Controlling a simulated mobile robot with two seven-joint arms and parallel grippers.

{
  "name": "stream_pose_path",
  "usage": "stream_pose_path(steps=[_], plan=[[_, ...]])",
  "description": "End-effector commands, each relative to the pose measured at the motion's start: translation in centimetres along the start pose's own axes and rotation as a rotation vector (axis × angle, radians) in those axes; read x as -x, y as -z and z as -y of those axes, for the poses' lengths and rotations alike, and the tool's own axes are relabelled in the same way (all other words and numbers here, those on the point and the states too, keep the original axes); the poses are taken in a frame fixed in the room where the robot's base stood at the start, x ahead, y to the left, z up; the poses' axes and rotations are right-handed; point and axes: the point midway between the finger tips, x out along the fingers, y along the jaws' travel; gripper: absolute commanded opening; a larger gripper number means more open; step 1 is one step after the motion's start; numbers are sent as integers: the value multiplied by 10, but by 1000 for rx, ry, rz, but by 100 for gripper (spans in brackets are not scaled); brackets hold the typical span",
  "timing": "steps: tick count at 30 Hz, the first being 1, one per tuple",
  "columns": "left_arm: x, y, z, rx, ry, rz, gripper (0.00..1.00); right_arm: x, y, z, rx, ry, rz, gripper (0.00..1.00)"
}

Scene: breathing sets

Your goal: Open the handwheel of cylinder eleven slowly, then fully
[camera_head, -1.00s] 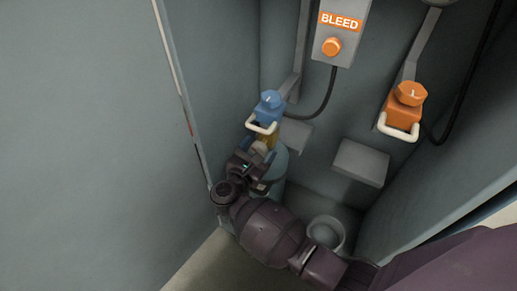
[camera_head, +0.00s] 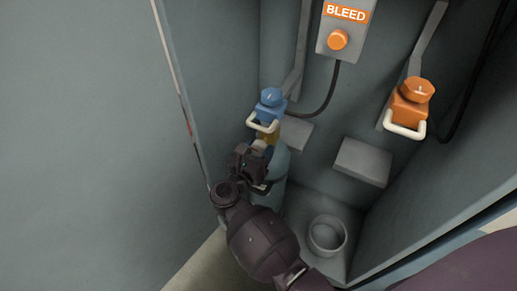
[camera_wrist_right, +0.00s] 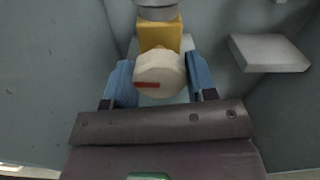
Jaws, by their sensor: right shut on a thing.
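The pale blue cylinder (camera_head: 279,163) stands in the left bay of the cabinet, below a blue connector (camera_head: 270,101) with a cream loop handle. Its cream handwheel (camera_wrist_right: 160,74), with a red mark pointing left, sits on a yellow valve body (camera_wrist_right: 160,34) in the wrist view. My right gripper (camera_head: 258,156) is shut on the handwheel, with one blue finger on each side of it in the wrist view (camera_wrist_right: 160,84). In the head view my gripper hides most of the handwheel. No number is readable on the cylinder. My left gripper is not in view.
A grey box labelled BLEED with an orange knob (camera_head: 338,39) is on the back wall. An orange connector (camera_head: 409,104) hangs at the right, above an empty round holder (camera_head: 327,235). Grey ledges (camera_head: 363,161) jut out. The cabinet's left wall is close to my gripper.

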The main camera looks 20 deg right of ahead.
Motion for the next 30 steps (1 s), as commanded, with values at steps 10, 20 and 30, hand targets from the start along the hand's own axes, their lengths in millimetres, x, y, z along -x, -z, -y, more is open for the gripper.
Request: stream_pose_path(steps=[10,20,30], plan=[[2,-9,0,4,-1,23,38,-1,-1,0,106,0,2,28],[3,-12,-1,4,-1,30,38,0,-1,0,103,0,2,74],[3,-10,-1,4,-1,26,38,0,0,0,103,0,0,77]])
